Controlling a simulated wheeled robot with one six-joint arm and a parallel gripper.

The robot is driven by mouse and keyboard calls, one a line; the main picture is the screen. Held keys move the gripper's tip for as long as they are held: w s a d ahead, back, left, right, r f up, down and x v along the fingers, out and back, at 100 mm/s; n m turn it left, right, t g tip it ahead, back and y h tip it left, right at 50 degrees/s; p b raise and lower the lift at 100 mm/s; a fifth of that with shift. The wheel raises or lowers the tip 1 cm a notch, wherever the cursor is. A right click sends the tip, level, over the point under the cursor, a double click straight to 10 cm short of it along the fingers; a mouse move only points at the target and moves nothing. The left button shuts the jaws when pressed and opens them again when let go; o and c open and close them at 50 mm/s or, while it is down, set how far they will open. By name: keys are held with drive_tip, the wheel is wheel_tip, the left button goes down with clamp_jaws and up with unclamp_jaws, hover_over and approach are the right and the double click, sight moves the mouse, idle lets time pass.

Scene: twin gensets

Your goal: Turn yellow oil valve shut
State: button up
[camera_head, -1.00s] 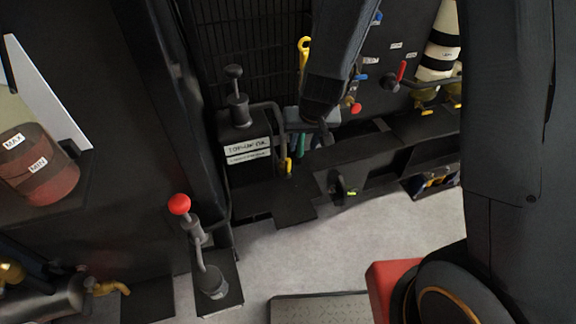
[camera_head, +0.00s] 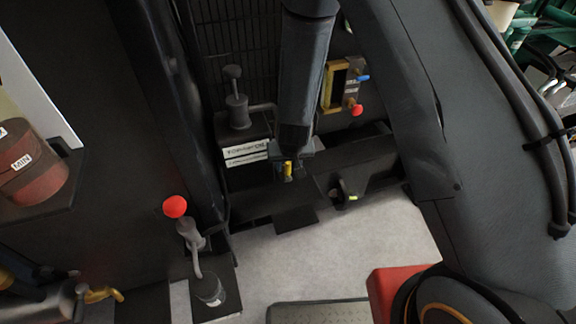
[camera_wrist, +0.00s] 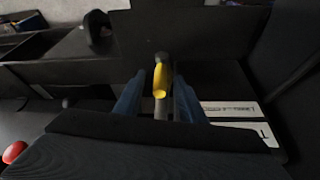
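The yellow valve handle (camera_head: 287,168) is low on the front of the dark top-up oil tank unit, just right of its white label (camera_head: 246,152). In the wrist view the yellow handle (camera_wrist: 161,80) points toward the camera, on a grey stem. My gripper (camera_wrist: 158,100) is open, with one blue finger on each side of the handle and a visible gap to each. In the head view my gripper (camera_head: 292,158) is at the handle and partly covers it; its fingers are hard to make out there.
A hand pump with a red knob (camera_head: 175,206) stands at front left. A yellow-framed gauge (camera_head: 335,85) and a red knob (camera_head: 357,110) are right of my arm. Grey floor (camera_head: 330,250) lies open in front.

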drive_tip(key=shift+f, duration=0.2)
clamp_jaws()
drive_tip(key=shift+r+p, duration=0.15)
drive_tip(key=shift+p, duration=0.35)
